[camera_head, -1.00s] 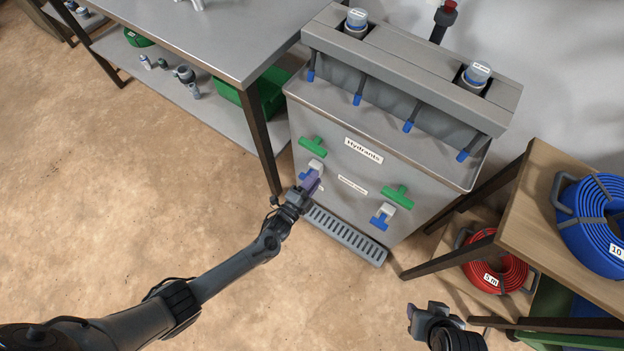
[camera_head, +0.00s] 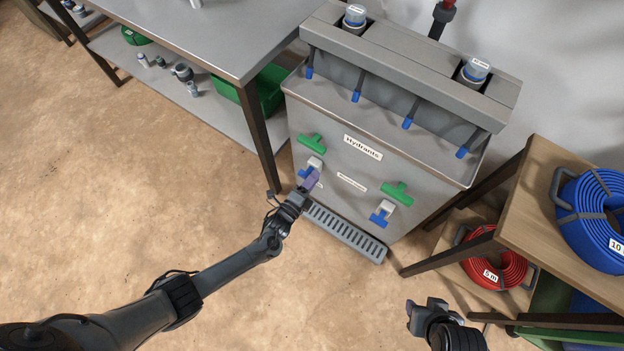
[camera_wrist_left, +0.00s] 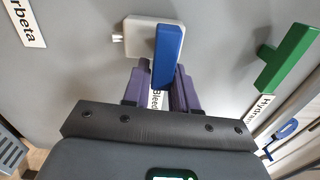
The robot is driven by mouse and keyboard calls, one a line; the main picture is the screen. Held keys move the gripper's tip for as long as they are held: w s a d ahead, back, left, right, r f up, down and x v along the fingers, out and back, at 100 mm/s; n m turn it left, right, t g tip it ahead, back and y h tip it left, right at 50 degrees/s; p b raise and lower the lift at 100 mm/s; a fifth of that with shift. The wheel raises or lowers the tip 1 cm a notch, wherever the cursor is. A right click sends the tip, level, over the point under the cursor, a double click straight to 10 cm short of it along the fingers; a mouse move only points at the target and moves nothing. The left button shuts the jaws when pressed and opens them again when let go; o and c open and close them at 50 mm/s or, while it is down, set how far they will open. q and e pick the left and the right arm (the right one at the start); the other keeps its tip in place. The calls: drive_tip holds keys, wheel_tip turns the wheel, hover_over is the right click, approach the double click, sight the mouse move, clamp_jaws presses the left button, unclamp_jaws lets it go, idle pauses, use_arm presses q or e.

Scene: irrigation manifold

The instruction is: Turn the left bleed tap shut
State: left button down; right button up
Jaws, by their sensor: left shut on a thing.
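The left bleed tap (camera_head: 315,164) is a white body with a blue lever, low on the left of the grey cabinet front. In the left wrist view its blue lever (camera_wrist_left: 167,50) stands upright in the picture against the white body (camera_wrist_left: 143,38). My left gripper (camera_head: 311,180) is at this tap; its purple fingers (camera_wrist_left: 161,88) are shut on the lower end of the lever and partly hide a label reading "Bleed". My right gripper (camera_head: 420,312) hangs low at the right, away from the cabinet; its opening is unclear.
Green handles sit above each tap, the left one (camera_head: 312,143) and the right one (camera_head: 397,192). The right bleed tap (camera_head: 383,213) is similar, white and blue. A slotted drip grate (camera_head: 345,233) juts out below. A steel table (camera_head: 220,45) and a wooden hose shelf (camera_head: 530,215) flank the cabinet.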

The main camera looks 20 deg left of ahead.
use_arm(q)
drive_tip(key=shift+f, duration=0.1)
drive_tip(key=c, duration=1)
unclamp_jaws()
drive_tip(key=shift+s, duration=0.15)
drive_tip(key=shift+s+a, duration=0.1)
drive_tip(key=shift+s, duration=0.1)
drive_tip(key=shift+p+v, duration=2.15)
drive_tip(key=shift+v, duration=2.95)
